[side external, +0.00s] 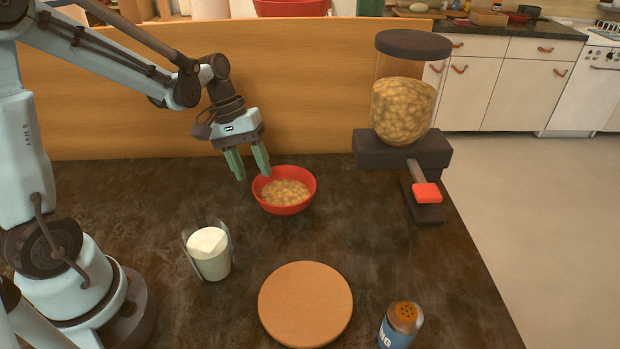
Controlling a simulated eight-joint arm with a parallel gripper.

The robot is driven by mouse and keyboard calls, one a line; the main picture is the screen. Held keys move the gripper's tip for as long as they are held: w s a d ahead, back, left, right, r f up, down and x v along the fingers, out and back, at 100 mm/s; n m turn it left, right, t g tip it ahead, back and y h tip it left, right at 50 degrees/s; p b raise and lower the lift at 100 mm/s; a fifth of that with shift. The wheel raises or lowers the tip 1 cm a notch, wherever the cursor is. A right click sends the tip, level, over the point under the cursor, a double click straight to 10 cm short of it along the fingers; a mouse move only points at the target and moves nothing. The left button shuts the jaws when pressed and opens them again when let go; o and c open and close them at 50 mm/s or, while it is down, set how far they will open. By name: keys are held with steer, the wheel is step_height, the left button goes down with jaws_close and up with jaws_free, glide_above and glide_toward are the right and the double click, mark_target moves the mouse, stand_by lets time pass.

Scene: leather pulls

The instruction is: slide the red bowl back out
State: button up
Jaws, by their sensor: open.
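The red bowl (284,207) sits upright on the dark table, left of the dispenser, with light brown pieces in it. My gripper (251,176) is open, its two green fingers pointing down at the bowl's back left rim. One finger is close to the rim; I cannot tell whether it touches. Nothing shows between the fingers. The dispenser (404,100) has a clear hopper of similar pieces, a dark lid and a lever with a red end (427,193) over its dark foot.
A glass jug of white contents (209,253) stands front left of the bowl. A round cork-coloured mat (306,304) lies bare in front. A shaker with a brown top (401,325) stands at the front right. A wooden panel (300,90) rises behind the table. The table's right edge is open.

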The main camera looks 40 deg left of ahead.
steer(key=v, duration=0.8)
steer(key=s+d+m+t+y, duration=0.3)
steer(key=s+d+m+t, duration=0.2)
steer(key=d+m+t, duration=0.1)
steer(key=shift+s+d+m+t+y, duration=0.3)
steer(key=shift+d+m+y, duration=0.1)
steer(key=shift+d, duration=0.25)
